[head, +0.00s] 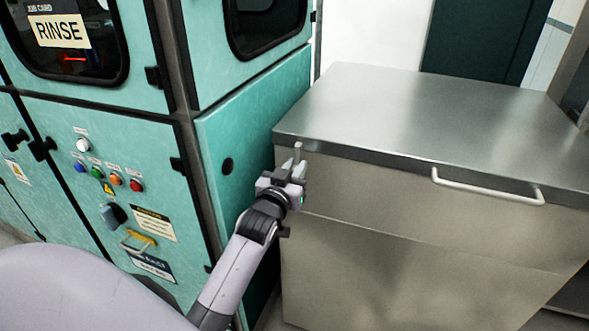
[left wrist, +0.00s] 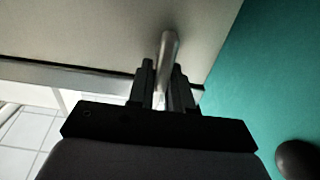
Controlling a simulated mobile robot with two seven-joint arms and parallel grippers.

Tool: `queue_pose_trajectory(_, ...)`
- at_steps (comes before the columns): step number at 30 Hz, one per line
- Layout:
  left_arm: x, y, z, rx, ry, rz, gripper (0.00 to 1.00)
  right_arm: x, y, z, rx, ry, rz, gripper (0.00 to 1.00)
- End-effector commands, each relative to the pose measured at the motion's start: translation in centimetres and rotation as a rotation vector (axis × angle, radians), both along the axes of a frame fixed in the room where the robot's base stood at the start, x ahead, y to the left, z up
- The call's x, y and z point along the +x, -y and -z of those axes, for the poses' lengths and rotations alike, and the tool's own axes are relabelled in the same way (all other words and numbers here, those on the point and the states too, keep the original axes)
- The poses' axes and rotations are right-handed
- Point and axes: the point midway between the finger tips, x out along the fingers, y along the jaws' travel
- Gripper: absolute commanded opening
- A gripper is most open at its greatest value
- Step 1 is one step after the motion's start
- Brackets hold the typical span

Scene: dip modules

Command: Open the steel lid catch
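The steel lid catch (head: 298,150) is a short upright metal rod at the left end of the steel chest's front, just below the lid edge. It also shows in the left wrist view (left wrist: 168,48), where it passes between my gripper's fingers. My left gripper (head: 288,174) is at the catch, its fingers close against the rod on both sides and set close together for the width of the palm. The steel lid (head: 440,110) lies flat and closed on the chest. My right gripper is out of view.
A bar handle (head: 488,187) runs along the lid's front right. A teal machine (head: 250,120) with buttons, a round knob (head: 227,166) and a RINSE card (head: 60,30) stands close on the left. The chest's front (head: 400,275) is plain below the lid.

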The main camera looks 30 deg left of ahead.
Motion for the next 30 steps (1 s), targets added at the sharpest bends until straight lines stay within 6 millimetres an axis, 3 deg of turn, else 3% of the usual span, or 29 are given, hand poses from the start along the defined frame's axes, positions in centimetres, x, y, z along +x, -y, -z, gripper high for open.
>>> queue_pose_trajectory(14, 0.0, 0.1, -0.1, 0.072, -0.017, 0.001, 0.00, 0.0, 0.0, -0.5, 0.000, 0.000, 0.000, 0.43)
queue_pose_trajectory(30, 0.2, 1.0, 0.2, 0.514, -0.125, 0.001, 0.00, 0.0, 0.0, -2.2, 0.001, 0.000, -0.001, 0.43)
